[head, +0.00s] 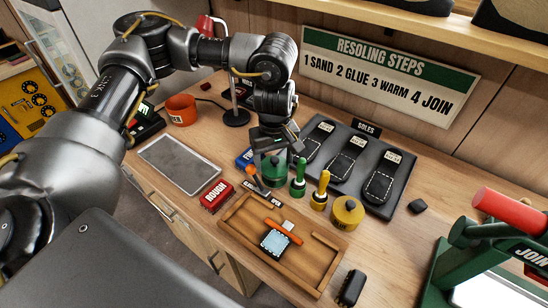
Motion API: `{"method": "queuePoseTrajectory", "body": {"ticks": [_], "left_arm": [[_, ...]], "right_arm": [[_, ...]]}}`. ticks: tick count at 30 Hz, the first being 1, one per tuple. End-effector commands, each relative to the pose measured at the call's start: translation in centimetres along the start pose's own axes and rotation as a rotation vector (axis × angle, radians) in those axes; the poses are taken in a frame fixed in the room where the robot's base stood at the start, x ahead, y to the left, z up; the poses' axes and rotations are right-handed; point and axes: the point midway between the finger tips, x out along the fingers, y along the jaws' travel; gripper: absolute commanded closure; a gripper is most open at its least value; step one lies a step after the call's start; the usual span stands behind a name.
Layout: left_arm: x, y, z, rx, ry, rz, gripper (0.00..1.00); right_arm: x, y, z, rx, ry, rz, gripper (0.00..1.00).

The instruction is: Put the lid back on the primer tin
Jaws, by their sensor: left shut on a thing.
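The green primer tin (273,173) stands on the bench behind the wooden tray. My left gripper (274,151) points down directly over the tin. It is shut on what looks like the tin's lid, which the dark fingers mostly hide. I cannot tell whether the lid touches the tin's rim. My right gripper is not in view.
A green-handled brush (298,180), a yellow-handled brush (320,192) and a yellow tin (347,212) stand close to the right. The wooden tray (314,282) is in front, with a red block (216,196) to its left. The soles board (404,186) lies behind.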

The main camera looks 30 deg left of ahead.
Motion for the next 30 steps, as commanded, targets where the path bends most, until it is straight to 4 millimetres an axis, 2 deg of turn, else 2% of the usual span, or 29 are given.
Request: {"method": "queuePoseTrajectory", "body": {"ticks": [1, 2, 6, 8, 20, 21, 23, 30], "left_arm": [[-0.01, 0.01, 0.00, 0.000, 0.000, 0.000, 0.52], [-0.02, 0.01, 0.00, 0.000, 0.000, 0.000, 0.29], [-0.02, 0.01, 0.00, 0.000, 0.000, 0.000, 0.11], [-0.01, -0.01, 0.00, 0.000, 0.000, 0.000, 0.05], [0.05, -0.17, -0.01, -0.001, -0.001, -0.004, 0.05], [0.06, -0.18, -0.01, -0.001, -0.001, -0.004, 0.09], [0.07, -0.18, -0.01, -0.001, -0.001, -0.005, 0.01], [0.11, -0.24, 0.00, -0.001, -0.001, -0.007, 0.00]], "right_arm": [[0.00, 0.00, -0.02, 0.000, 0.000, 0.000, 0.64], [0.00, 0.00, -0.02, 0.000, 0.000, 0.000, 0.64], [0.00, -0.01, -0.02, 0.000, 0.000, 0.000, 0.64], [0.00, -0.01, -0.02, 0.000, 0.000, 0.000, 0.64], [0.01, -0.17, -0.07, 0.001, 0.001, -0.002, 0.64], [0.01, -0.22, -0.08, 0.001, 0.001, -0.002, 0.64], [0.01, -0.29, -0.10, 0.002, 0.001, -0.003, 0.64], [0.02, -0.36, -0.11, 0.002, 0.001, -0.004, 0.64]]}}
